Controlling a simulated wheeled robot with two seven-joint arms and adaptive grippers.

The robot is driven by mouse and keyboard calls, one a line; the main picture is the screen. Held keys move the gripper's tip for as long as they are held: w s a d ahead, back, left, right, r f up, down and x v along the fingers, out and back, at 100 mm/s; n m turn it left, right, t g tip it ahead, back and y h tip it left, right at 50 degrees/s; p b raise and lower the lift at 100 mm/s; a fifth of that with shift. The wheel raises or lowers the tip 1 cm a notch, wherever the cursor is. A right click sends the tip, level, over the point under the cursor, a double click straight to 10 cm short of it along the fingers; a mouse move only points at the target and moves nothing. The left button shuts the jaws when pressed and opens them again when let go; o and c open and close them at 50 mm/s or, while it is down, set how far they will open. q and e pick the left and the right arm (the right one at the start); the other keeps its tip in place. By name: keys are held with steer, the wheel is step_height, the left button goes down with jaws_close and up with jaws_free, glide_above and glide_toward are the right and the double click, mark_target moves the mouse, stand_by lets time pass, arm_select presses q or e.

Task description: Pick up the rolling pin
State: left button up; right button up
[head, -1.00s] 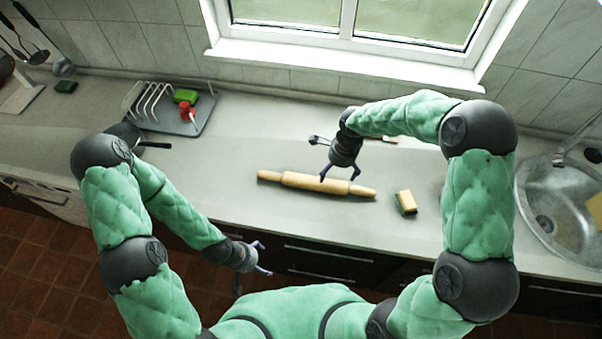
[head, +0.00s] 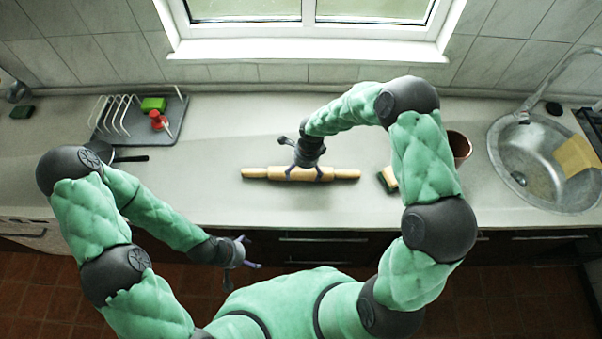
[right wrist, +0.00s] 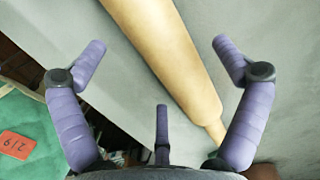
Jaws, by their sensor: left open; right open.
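A wooden rolling pin (head: 258,173) lies on the grey counter, running left to right in the head view. My right gripper (head: 304,176) is over its middle with the fingers pointing down. In the right wrist view the pin (right wrist: 172,52) runs diagonally between the open, purple fingers of my right gripper (right wrist: 160,55); none is seen closed on it. Whether any finger touches the pin cannot be told. My left gripper (head: 246,252) is open and empty in front of the counter's front edge.
A sponge (head: 389,179) lies right of the pin, and a brown pot (head: 459,147) stands partly behind my right arm. A sink (head: 545,165) is at the right. A dish rack (head: 118,115) and a dark pan (head: 131,158) are at the left. Counter left of the pin is clear.

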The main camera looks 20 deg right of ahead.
mark_target(302, 173)
steer(key=f, duration=0.3)
steer(key=shift+w+a+f, duration=0.1)
steer(key=shift+a+f, duration=0.05)
steer(key=shift+a, duration=0.05)
steer(key=c, duration=1.7)
steer(key=shift+o, duration=0.2)
